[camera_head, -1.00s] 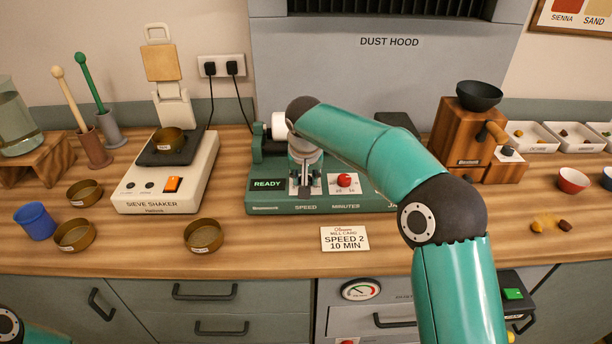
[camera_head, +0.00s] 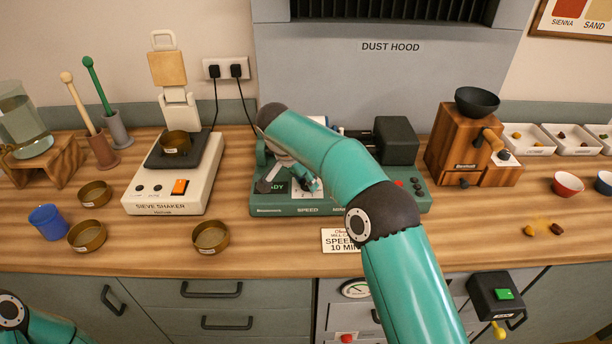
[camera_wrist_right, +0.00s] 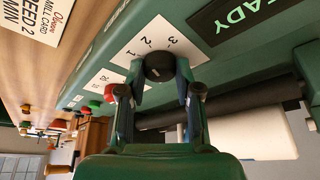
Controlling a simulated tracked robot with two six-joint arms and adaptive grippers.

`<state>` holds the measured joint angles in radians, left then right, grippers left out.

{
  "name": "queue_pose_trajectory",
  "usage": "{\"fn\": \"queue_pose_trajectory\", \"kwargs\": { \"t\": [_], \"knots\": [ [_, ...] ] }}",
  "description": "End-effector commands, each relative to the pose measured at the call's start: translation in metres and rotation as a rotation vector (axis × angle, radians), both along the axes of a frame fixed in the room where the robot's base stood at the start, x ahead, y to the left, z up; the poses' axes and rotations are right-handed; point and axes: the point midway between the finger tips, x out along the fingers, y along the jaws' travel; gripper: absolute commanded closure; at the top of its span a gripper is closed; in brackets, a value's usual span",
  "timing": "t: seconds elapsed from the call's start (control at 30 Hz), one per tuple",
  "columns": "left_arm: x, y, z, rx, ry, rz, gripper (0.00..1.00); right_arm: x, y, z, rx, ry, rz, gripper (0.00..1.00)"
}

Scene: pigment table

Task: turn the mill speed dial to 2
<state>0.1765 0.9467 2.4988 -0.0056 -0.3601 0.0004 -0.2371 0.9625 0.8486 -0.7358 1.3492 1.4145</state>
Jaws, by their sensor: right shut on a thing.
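The speed dial, a black knob (camera_wrist_right: 159,66), sits on a white scale plate (camera_wrist_right: 181,48) marked 1, 2 and 3 in the right wrist view. My right gripper (camera_wrist_right: 160,88) is shut on the knob, one finger on each side. I cannot tell which number the knob points to. In the head view my right gripper (camera_head: 291,185) is tilted over the front panel of the green mill (camera_head: 345,209), partly covering the READY display (camera_head: 282,187); the dial is hidden there. My left gripper is out of view.
The mill card (camera_head: 337,236) lies in front of the mill, partly behind my right arm; SPEED 2 shows in the wrist view. The sieve shaker (camera_head: 160,198) and brass sieves stand left. A wooden grinder (camera_head: 452,150) stands right. Bare wood lies along the front.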

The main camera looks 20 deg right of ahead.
Motion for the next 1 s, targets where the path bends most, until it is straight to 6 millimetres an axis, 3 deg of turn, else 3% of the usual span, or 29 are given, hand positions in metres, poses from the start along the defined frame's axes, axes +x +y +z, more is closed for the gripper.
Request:
{"fn": "queue_pose_trajectory", "kwargs": {
  "t": [0.53,0.57,0.67,1.0],
  "knots": [
    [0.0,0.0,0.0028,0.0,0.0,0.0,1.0,0.0007,-0.0004,0.0005,0.001,-0.003,-0.028,1.0],
    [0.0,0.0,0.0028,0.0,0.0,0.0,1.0,0.0007,-0.0004,0.0005,0.001,-0.003,-0.028,0.62],
    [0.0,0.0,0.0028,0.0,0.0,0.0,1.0,0.0006,-0.0003,0.0005,0.0,-0.002,-0.027,0.45],
    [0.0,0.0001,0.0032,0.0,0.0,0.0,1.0,0.0002,0.0002,0.0009,0.001,-0.001,-0.027,0.42]
  ]
}}
